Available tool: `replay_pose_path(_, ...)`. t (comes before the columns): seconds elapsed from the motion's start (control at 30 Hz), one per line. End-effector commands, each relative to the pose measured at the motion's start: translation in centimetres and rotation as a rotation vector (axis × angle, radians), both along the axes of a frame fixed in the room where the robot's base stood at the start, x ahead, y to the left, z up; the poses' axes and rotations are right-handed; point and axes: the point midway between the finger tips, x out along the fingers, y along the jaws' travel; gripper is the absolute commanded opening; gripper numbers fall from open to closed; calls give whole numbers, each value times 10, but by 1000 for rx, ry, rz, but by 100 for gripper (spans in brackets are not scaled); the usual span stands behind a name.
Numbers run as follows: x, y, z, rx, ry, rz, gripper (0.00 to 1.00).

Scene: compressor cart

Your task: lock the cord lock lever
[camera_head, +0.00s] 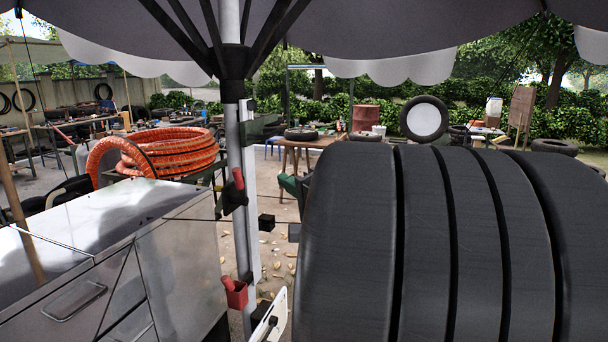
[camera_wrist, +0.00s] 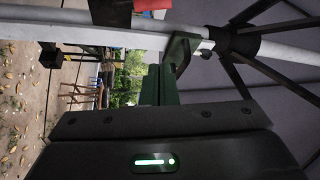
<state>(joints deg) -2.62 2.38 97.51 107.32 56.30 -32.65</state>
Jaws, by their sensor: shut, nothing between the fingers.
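A red lever (camera_head: 239,179) stands on a dark bracket (camera_head: 235,197) on the pale upright pole, in the middle of the head view. A thin dark cord (camera_head: 180,218) runs to the pole just below it. A second red part (camera_head: 236,295) sits lower on the pole; no label tells which one is the cord lock lever. In the wrist view a red part (camera_wrist: 153,5) is cut off by the top edge, beside a black mount (camera_wrist: 110,12). My gripper (camera_wrist: 150,118) is shut and empty, apart from the pole.
The white pole (camera_wrist: 90,34) crosses the top of the wrist view. A small black box (camera_head: 266,222) is right of the pole. A metal cabinet (camera_head: 180,265) and an orange hose coil (camera_head: 170,150) are left. Large black ribbed shapes (camera_head: 350,240) block the right side.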

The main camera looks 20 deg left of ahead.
Motion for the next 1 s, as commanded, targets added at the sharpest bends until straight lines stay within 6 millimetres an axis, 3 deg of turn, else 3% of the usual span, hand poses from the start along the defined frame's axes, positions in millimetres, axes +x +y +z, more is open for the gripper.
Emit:
replay_pose_path(0.23, 12, 19, 5, 0, 4, 4, 0)
replay_pose_path(0.63, 57, 86, 18, -2, 3, 4, 0)
replay_pose_path(0.8, 30, 90, 8, 0, 4, 2, 0)
replay_pose_path(1.0, 19, 92, 4, -2, 1, 0, 0)
